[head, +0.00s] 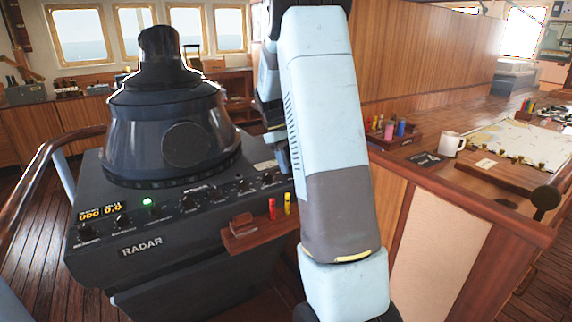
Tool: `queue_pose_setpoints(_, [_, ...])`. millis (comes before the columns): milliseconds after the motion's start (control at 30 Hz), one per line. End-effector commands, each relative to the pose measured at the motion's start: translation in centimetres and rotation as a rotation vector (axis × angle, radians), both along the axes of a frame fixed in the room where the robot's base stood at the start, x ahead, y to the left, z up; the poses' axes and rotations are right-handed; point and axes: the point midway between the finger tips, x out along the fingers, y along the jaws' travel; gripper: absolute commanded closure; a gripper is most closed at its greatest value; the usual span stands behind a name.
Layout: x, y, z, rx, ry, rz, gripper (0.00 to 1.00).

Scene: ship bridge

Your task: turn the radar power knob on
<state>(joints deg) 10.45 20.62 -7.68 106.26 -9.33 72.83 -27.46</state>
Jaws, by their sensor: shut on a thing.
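The dark grey radar console (185,245) stands at left, with "RADAR" on its front and a row of small black knobs along its sloped panel. A green lamp (147,201) is lit, and an orange display (100,212) shows digits. My gripper (283,168) is at the right end of the panel, partly hidden behind my pale blue and grey arm. It points down and is shut on the knob there, the radar power knob. The knob itself and its pointer are hidden by the gripper and arm.
A black viewing hood (170,120) rises from the console. A small wooden shelf (255,235) with red and yellow markers juts from its front. At right, a wooden chart table (470,185) holds a white mug (451,144), pen holder and chart. A handrail (40,170) runs along the left.

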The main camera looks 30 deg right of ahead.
Motion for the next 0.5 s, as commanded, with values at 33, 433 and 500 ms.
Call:
queue_pose_setpoints(33, [-0.06, -0.18, -0.02, -0.002, 0.002, -0.033, 0.99])
queue_pose_setpoints(433, [-0.09, -0.25, -0.06, -0.002, 0.003, -0.201, 1.0])
queue_pose_setpoints(500, [-0.08, -0.24, -0.06, -0.002, 0.003, -0.212, 1.0])
